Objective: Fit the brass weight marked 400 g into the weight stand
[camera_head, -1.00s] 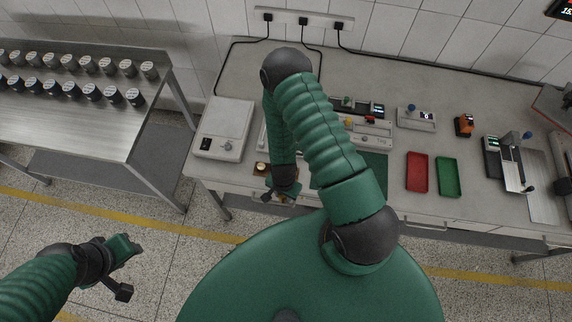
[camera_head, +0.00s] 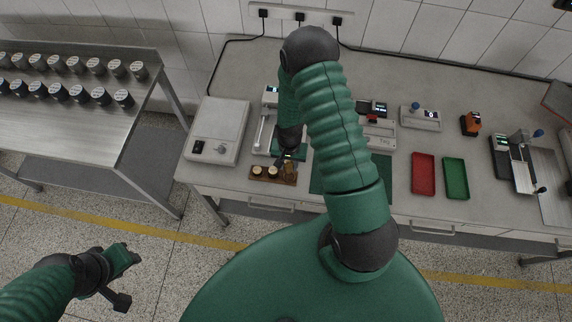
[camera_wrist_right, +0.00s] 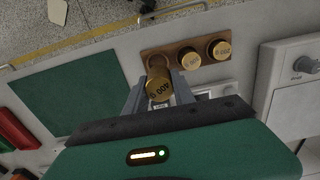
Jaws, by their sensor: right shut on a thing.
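The brass weight (camera_wrist_right: 158,90), its top marked 400 g, is between the fingers of my right gripper (camera_wrist_right: 160,92) in the right wrist view. The gripper is shut on it. The wooden weight stand (camera_wrist_right: 202,63) lies just beyond, with two other brass weights (camera_wrist_right: 187,58) (camera_wrist_right: 219,50) in it. The held weight overlaps the stand's free end; I cannot tell whether it is above it or seated. In the head view the stand (camera_head: 264,179) is at the bench's front edge, below my right gripper (camera_head: 291,160). My left gripper (camera_head: 124,262) is over the floor, its jaws unclear.
A green mat (camera_head: 322,178), a red tray (camera_head: 423,175) and a green tray (camera_head: 456,178) lie to the right. Several dark canisters (camera_head: 96,68) stand on the steel table at left.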

